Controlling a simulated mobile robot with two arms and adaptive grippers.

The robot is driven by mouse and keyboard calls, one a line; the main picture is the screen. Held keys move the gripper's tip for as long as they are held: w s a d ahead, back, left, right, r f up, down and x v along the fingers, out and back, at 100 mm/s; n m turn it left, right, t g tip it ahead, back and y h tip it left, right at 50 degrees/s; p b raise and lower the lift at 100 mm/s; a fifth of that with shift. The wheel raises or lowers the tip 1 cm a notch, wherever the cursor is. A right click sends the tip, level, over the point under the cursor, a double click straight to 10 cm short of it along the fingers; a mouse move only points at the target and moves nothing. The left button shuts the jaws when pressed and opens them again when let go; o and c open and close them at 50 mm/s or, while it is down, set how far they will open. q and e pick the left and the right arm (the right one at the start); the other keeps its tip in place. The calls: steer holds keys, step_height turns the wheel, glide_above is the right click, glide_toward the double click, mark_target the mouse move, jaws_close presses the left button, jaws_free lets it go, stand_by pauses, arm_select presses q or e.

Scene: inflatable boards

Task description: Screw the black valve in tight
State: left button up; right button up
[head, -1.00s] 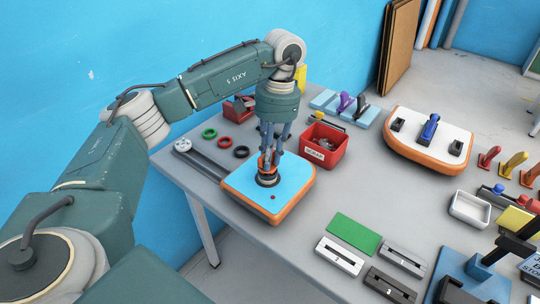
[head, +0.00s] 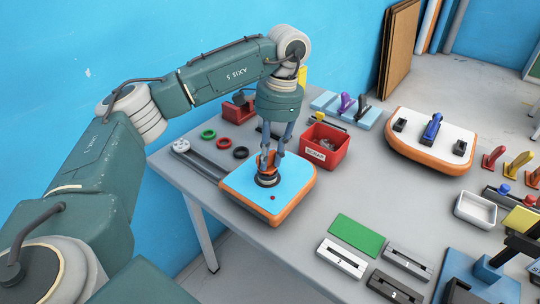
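The black valve (head: 267,181) is a dark round piece at the middle of the blue top of a small board with orange sides (head: 238,181). My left gripper (head: 270,164) points straight down over the valve, its fingers reaching to just above or around it. An orange part shows between the fingers. The fingers hide much of the valve's top, and I cannot tell whether they grip it or stand open around it. How deep the valve sits is also hidden. My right gripper is not in view.
A red bin (head: 326,146) stands close behind the board. Green, red and black rings (head: 225,143) lie to its left. A white board with orange sides (head: 406,143) is at the right. A green sheet (head: 356,235) and slotted blocks (head: 342,259) lie in front.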

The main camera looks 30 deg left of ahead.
mark_target(270, 154)
arm_select(q)
steer(key=shift+o, duration=1.2)
step_height(270, 154, up, 5)
steer(key=p, duration=0.4)
steer(key=shift+r, duration=0.1)
steer(key=n, duration=0.3)
steer(key=shift+w+p, duration=0.1)
steer(key=shift+p, duration=0.3)
steer(key=shift+n+h, duration=0.3)
steer(key=shift+n, duration=0.3)
